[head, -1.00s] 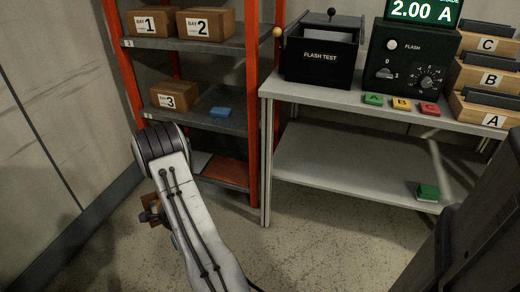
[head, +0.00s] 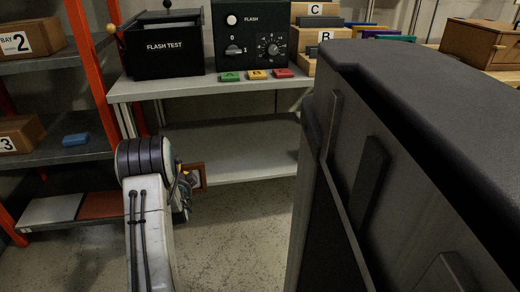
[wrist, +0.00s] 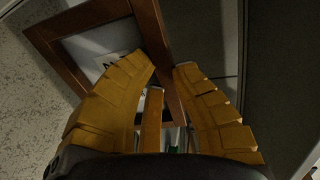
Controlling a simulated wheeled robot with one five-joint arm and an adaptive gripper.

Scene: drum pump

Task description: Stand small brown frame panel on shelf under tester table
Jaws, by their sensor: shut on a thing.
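My gripper (head: 183,190) is in front of the tester table (head: 200,85), low near its lower shelf. It is shut on the small brown frame panel (head: 201,176), which juts out to the right of the fingers. In the wrist view the yellow fingers (wrist: 167,72) close on one wooden rail of the frame panel (wrist: 150,28). The frame is tilted there, with a pale inside and a partly hidden label. The shelf under the tester table (head: 245,150) is pale grey, and its visible part is bare. Its right part is hidden.
The table carries the flash test box (head: 160,50), a dial unit (head: 250,35) and green, yellow and red blocks (head: 257,75). An orange-posted rack (head: 85,50) with boxes stands at left. A large dark body, probably mine, blocks the right.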

